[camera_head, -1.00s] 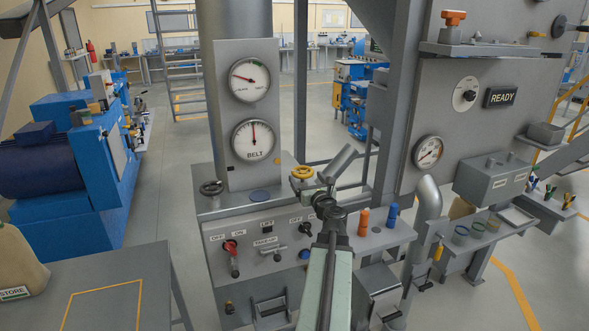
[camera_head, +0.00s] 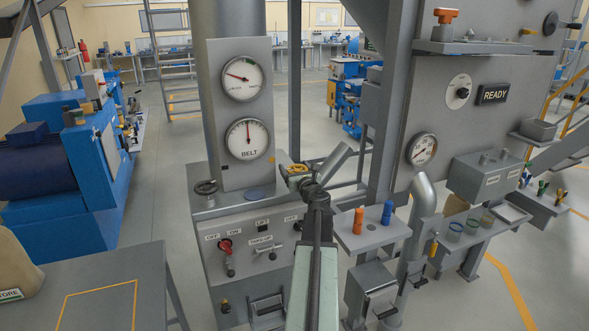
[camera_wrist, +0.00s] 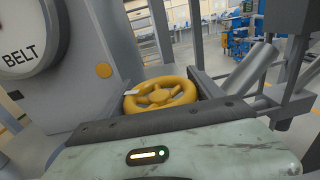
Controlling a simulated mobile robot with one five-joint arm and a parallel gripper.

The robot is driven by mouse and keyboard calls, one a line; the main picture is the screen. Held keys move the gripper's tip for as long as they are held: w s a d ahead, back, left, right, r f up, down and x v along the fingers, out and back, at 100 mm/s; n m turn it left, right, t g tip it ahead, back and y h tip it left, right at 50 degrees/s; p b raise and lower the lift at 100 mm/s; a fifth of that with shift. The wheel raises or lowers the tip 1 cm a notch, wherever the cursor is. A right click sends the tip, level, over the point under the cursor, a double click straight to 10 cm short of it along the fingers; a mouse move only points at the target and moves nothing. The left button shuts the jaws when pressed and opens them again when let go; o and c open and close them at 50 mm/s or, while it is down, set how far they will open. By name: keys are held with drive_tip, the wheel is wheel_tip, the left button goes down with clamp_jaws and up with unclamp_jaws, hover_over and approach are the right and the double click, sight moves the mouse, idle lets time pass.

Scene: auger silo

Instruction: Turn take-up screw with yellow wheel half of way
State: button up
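The yellow wheel (camera_head: 298,169) sits on top of the grey control cabinet, right of the gauge column. It is partly hidden behind my gripper (camera_head: 312,188) in the head view. In the wrist view the yellow wheel (camera_wrist: 160,96) is a spoked ring lying flat, just beyond the dark front edge of my gripper (camera_wrist: 160,110). My gripper looks open, with a dark finger on the wheel's right side. I cannot tell whether it touches the wheel. The screw under the wheel is hidden.
The column with the BELT gauge (camera_head: 248,139) stands close on the left. A grey handwheel (camera_head: 206,187) is on the cabinet's left.

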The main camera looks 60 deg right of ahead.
drive_tip(key=shift+c, duration=1.3)
drive_tip(key=shift+n+t+y, duration=0.4)
drive_tip(key=shift+y, duration=0.1)
drive_tip(key=n+y, duration=0.1)
drive_tip(key=n+t+y, duration=0.1)
drive_tip(key=t+y, duration=0.1)
drive_tip(key=shift+w+a+n+y, duration=0.2)
drive_tip(key=shift+w+n+y, duration=0.05)
drive_tip(key=shift+n+y, duration=0.15)
drive_tip(key=n+y, duration=0.1)
drive_tip(key=y, duration=0.1)
drive_tip(key=n+t+y, duration=0.1)
drive_tip(key=n+y, duration=0.1)
drive_tip(key=shift+w+a+y, duration=0.15)
drive_tip(key=shift+a+y, duration=0.15)
drive_tip(key=shift+a, duration=0.1)
drive_tip(key=shift+a+n+y, duration=0.25)
drive_tip(key=shift+n+y, duration=0.55)
drive_tip(key=shift+y, duration=0.5)
drive_tip(key=shift+a+y, duration=0.1)
drive_tip(key=shift+y, duration=0.2)
drive_tip(key=o, duration=1.1)
drive_tip(key=shift+a, duration=0.1)
